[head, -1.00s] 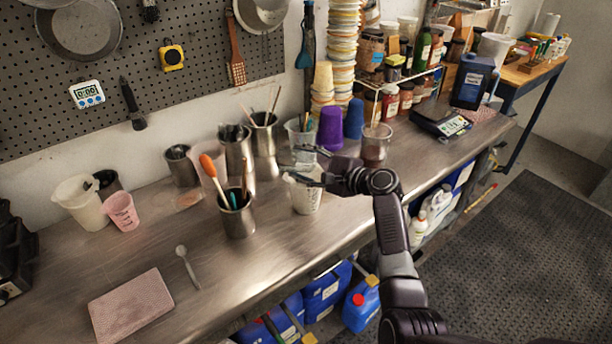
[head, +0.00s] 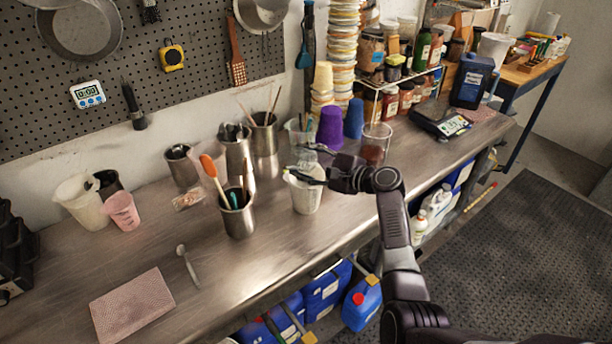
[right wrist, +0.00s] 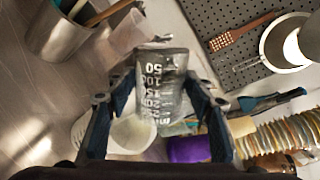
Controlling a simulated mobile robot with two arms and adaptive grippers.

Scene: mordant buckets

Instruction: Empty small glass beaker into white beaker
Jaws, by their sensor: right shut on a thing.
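My right gripper (head: 300,163) is shut on the small glass beaker (right wrist: 163,82), a clear beaker with white volume marks, seen between the two fingers in the right wrist view. In the head view the glass is faint and partly hidden by the fingers. The white beaker (head: 306,197) stands on the steel bench just below the gripper. It also shows in the right wrist view (right wrist: 132,134), partly behind the held glass. I cannot tell how far the glass is tilted or what is in it. My left gripper is out of view.
A steel cup with tools (head: 238,220) stands left of the white beaker. Purple cups (head: 330,129) and a larger glass beaker (head: 376,143) stand behind and to the right. The bench's front edge is close. The bench around the spoon (head: 187,266) is mostly clear.

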